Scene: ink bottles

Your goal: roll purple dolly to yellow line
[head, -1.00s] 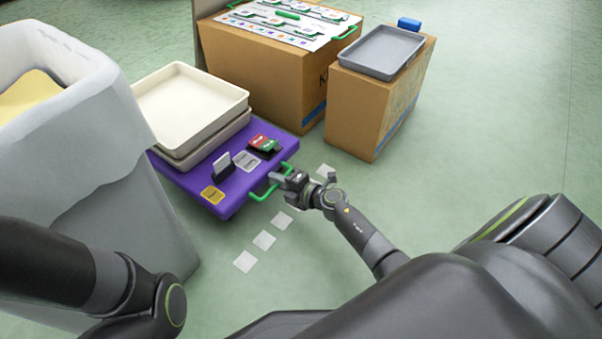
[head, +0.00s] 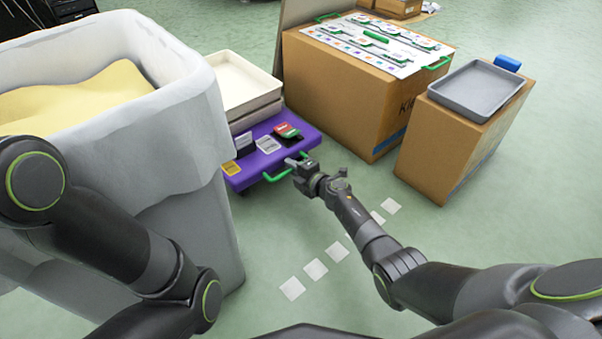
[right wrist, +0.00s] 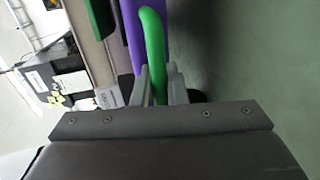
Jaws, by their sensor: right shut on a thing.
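The purple dolly (head: 303,136) is low on the floor in the head view, partly hidden behind the bin. It carries cream trays (head: 243,84), a red and green item and small cards. Its green handle (head: 277,177) is on the near side, and it also runs between the fingers in the right wrist view (right wrist: 152,42). My right gripper (head: 291,165) is shut on that handle. My left arm comes in from the left, but its gripper is out of view. No yellow line shows in these frames; white squares (head: 315,269) form a dashed line on the floor.
A large grey bin (head: 190,150) with yellow contents stands at the left, close to the dolly. Cardboard boxes (head: 345,100) and (head: 445,150) stand at the right, the nearer with a grey tray (head: 482,88). Green floor is open at the right.

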